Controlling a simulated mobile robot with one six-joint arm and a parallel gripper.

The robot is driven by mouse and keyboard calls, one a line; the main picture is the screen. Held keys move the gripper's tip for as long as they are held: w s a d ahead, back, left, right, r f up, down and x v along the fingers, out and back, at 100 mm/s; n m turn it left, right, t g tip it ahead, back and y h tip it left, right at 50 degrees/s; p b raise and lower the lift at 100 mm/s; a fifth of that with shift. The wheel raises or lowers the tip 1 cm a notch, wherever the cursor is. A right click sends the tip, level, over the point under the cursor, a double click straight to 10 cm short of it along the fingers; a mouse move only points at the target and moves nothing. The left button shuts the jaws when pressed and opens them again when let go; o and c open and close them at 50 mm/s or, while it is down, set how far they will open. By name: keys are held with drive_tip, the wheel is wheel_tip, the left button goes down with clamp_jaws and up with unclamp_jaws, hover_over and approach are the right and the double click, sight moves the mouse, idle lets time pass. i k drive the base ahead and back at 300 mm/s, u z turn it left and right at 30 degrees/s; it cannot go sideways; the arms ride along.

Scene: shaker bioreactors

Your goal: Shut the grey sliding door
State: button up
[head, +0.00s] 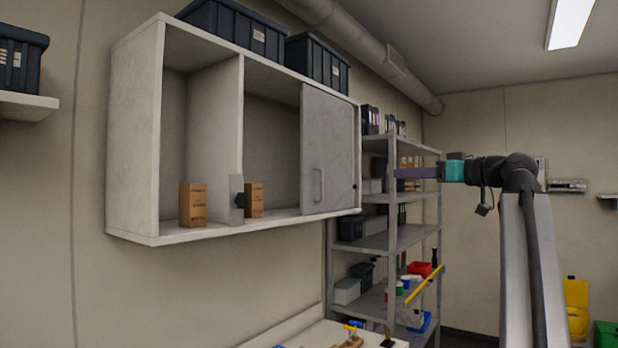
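The grey sliding door (335,150) is on the right part of a white wall cabinet (132,130). It has a vertical bar handle (318,186) near its left edge. The left and middle parts of the cabinet are uncovered, and two brown boxes (193,206) (254,200) stand inside on its floor. My gripper (400,173) is to the right of the door, apart from it, pointing left in front of a grey shelf rack. I see it from the side, so its finger gap does not show.
Dark bins (240,25) stand on the cabinet top. A small grey and black object (238,200) is at the cabinet's divider. The grey rack (410,238) holds bins and containers. A bench (320,335) with small items lies below. The space in front of the cabinet looks clear.

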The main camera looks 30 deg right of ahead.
sight(326, 152)
drive_tip(key=i, duration=0.85)
drive_tip(key=z, duration=0.05)
